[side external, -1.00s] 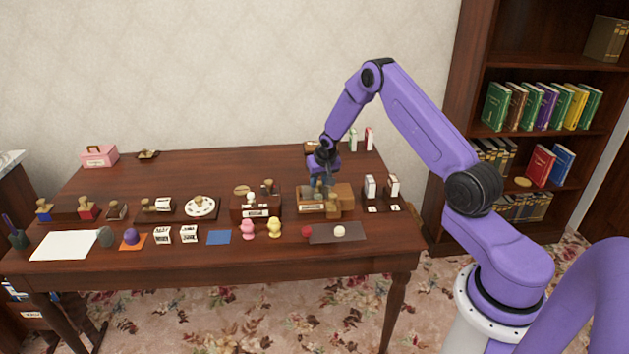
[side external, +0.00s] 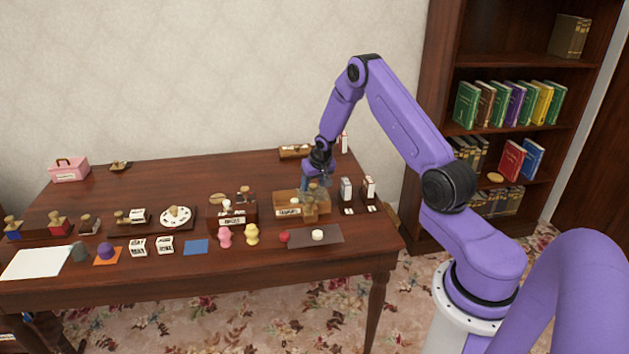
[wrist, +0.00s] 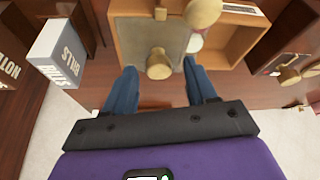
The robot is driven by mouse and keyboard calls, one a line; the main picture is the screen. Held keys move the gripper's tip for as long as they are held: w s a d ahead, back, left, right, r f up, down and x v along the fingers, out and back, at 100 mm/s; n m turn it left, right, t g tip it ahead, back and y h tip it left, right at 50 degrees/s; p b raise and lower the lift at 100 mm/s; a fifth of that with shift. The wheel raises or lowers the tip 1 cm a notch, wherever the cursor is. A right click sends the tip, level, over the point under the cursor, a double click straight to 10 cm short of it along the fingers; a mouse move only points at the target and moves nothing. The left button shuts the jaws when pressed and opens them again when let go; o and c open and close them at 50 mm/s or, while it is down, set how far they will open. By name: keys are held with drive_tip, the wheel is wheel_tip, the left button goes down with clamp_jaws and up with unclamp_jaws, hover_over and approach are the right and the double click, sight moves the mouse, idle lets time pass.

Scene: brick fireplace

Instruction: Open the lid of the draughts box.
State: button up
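A light wooden box, which I take for the draughts box, stands near the right end of the table in the side view (side external: 287,212); its label is too small to read surely. In the wrist view the box (wrist: 228,62) has a grey-beige panel, seemingly its lid (wrist: 138,38), with a round brass knob (wrist: 158,66). An uncovered compartment lies right of the panel. My gripper (side external: 308,185) is over the box's back right. In the wrist view its blue fingers (wrist: 159,70) are spread, one on each side of the knob in the picture, with gaps; contact cannot be told.
A rounded brass-coloured piece (wrist: 203,12) overlaps the box's far edge. A white BILLS block (wrist: 60,50) stands close left in the wrist view. A darker box (side external: 237,217) stands left of the draughts box. A mat (side external: 334,240) lies in front. The back middle table is clear.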

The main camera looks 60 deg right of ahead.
drive_tip(key=v, duration=1.7)
drive_tip(key=shift+r, duration=0.15)
drive_tip(key=shift+s+a, duration=0.15)
drive_tip(key=s+a+r+n+y, duration=0.1)
drive_tip(key=s+a+n, duration=0.2)
drive_tip(key=a, duration=0.5)
drive_tip(key=s+a+r+n+g+y, duration=0.1)
drive_tip(key=s+a+r+n, duration=0.15)
drive_tip(key=a, duration=0.55)
drive_tip(key=s+a+r+n, duration=0.1)
drive_tip(key=s+a+n, duration=0.25)
drive_tip(key=a, duration=0.45)
drive_tip(key=s+a+n+g, duration=0.1)
drive_tip(key=s+n, duration=0.3)
drive_tip(key=s, duration=0.7)
drive_tip(key=s+a+r+n+g, duration=0.1)
drive_tip(key=s+a+n, duration=0.3)
drive_tip(key=s, duration=0.8)
drive_tip(key=shift+s+a+n+g+y, duration=0.2)
drive_tip(key=shift+s+n+g+y, duration=0.1)
drive_tip(key=shift+n, duration=0.5)
